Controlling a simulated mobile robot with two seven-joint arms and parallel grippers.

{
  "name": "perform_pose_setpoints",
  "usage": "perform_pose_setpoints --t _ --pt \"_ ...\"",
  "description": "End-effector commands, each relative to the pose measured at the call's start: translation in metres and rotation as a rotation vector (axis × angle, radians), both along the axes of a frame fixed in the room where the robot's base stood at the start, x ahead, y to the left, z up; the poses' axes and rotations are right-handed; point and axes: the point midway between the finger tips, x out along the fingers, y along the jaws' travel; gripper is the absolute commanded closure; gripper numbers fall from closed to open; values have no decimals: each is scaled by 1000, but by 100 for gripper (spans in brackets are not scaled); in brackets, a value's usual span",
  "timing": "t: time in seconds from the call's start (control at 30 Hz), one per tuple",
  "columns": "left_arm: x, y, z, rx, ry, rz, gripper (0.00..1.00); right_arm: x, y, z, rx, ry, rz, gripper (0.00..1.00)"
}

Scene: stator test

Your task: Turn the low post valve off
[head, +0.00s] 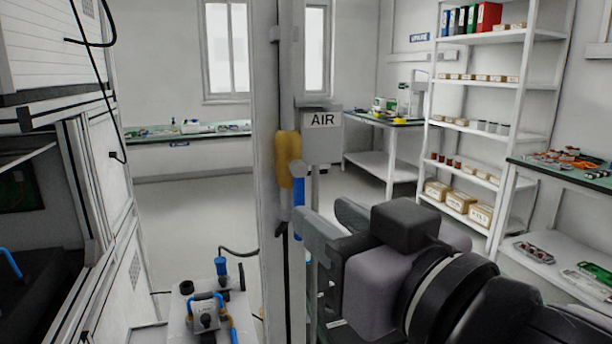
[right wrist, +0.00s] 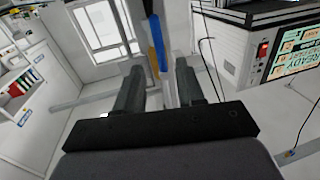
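A grey post (head: 270,200) stands upright in the middle of the head view, with a grey box labelled AIR (head: 321,120) on it. A yellow part (head: 287,160) and, just below it, a blue upright lever (head: 298,222) are on the post. Both colours also show in the right wrist view, the blue lever (right wrist: 157,35) and the yellow part (right wrist: 153,65), beyond the fingers. My right gripper (head: 335,222) is open and empty beside the post, its fingers near the blue lever; contact is unclear. The fingers also show apart in the right wrist view (right wrist: 158,88). My left gripper is out of view.
A white cabinet (head: 120,190) stands close at left. A low stand (head: 180,320) with blue-handled fittings is at the bottom. Shelving (head: 480,125) and a green-topped bench (head: 560,172) are at right. The floor (head: 200,205) behind the post is clear.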

Motion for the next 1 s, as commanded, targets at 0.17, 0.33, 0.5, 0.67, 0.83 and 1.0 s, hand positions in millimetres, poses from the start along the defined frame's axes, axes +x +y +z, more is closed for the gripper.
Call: perform_pose_setpoints --t 0.17,0.33,0.5,0.67,0.83,1.0 --pt "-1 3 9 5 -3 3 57 13 8 -1 -4 0 0 62" --pt "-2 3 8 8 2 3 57 32 19 -1 -3 -1 2 62" --pt "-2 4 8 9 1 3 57 41 24 -1 -3 -1 4 62" --pt "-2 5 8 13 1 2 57 44 26 -1 -3 -1 4 62" --pt "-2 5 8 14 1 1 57 44 26 -1 -3 -1 4 62" --pt "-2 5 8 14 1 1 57 44 26 -1 -3 -1 4 100"
